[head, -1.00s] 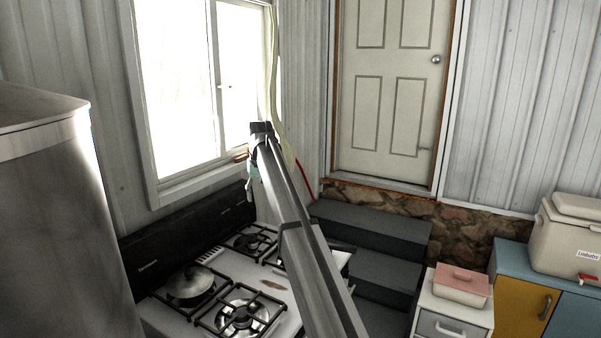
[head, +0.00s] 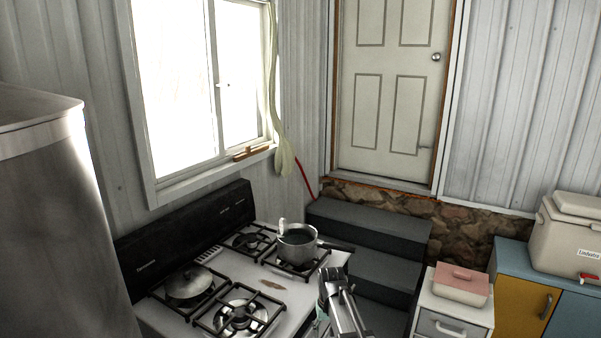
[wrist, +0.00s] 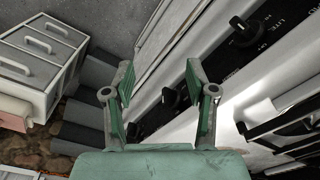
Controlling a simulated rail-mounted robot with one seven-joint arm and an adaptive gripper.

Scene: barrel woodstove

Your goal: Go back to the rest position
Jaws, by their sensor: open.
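My gripper shows in the wrist view (wrist: 160,105) with its two green fingers spread apart and nothing between them. It hangs in front of the stove's (wrist: 212,75) knob panel, with black knobs behind the fingers. In the head view my arm reaches in from the bottom, right of the stove (head: 285,312), and the gripper end is mostly hidden behind the arm, with a bit of green (head: 318,322) showing.
Dark steps (head: 370,232) rise to the door right of the stove. A white drawer unit (head: 452,318) with a pink-lidded box (head: 461,282) stands at the right.

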